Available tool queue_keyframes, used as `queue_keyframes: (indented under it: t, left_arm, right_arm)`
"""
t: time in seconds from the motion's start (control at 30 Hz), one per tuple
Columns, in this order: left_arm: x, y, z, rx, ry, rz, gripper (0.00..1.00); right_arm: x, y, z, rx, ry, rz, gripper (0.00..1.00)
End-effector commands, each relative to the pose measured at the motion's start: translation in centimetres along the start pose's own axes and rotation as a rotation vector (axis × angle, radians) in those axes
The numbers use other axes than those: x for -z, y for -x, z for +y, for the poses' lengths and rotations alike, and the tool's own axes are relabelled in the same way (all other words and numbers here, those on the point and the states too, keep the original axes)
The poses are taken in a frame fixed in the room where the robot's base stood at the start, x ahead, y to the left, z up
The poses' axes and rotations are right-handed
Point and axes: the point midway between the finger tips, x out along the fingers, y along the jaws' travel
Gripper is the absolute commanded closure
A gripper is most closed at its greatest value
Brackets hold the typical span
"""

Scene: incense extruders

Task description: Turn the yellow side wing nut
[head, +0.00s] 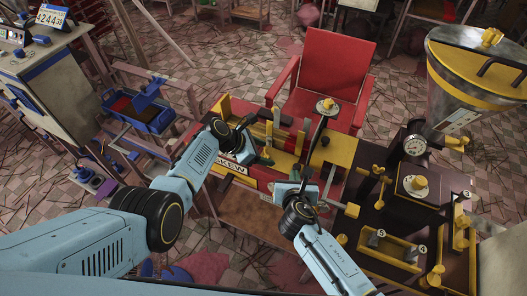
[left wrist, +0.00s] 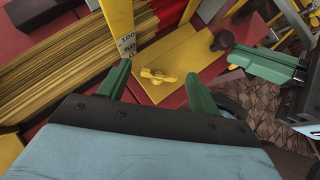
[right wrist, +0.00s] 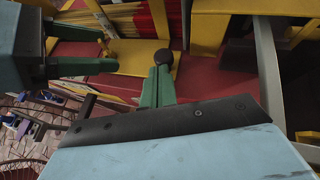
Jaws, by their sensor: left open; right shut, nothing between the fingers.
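The yellow wing nut (left wrist: 158,77) sits on a small yellow plate (left wrist: 180,52) in the left wrist view. My left gripper (left wrist: 158,70) is open, with one green finger on each side of the nut in that view; I cannot tell whether either touches it. In the right wrist view the nut (right wrist: 107,51) shows just off the left fingertips. My right gripper (right wrist: 161,68) is shut and empty, its fingertips close to a dark round knob (right wrist: 165,57). In the head view my arms largely hide the nut.
Yellow incense sticks (left wrist: 60,85) lie in a bundle beside the plate. A red chair (head: 325,70) stands behind the machine. A metal hopper (head: 470,85) and a dark gauge block (head: 410,190) stand to the right. My two grippers are close together.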

Motion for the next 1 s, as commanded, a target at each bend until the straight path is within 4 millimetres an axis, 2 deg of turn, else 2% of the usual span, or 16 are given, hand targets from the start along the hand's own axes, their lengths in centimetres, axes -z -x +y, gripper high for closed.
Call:
queue_keyframes:
  t: [0.43, 0.77, 1.0]
  left_arm:
    - [0.00, -0.43, -0.03, 0.000, -0.001, 0.001, 0.36]
    - [0.02, -0.42, -0.05, 0.001, -0.001, 0.001, 0.80]
    - [0.10, -0.46, 0.16, 0.018, -0.016, 0.005, 0.81]
  right_arm:
    - [-0.09, -0.04, -0.03, 0.000, 0.000, -0.002, 1.00]
    - [-0.10, -0.04, -0.03, 0.000, 0.000, -0.002, 1.00]
    - [-0.10, -0.04, -0.03, 0.000, 0.000, -0.002, 1.00]
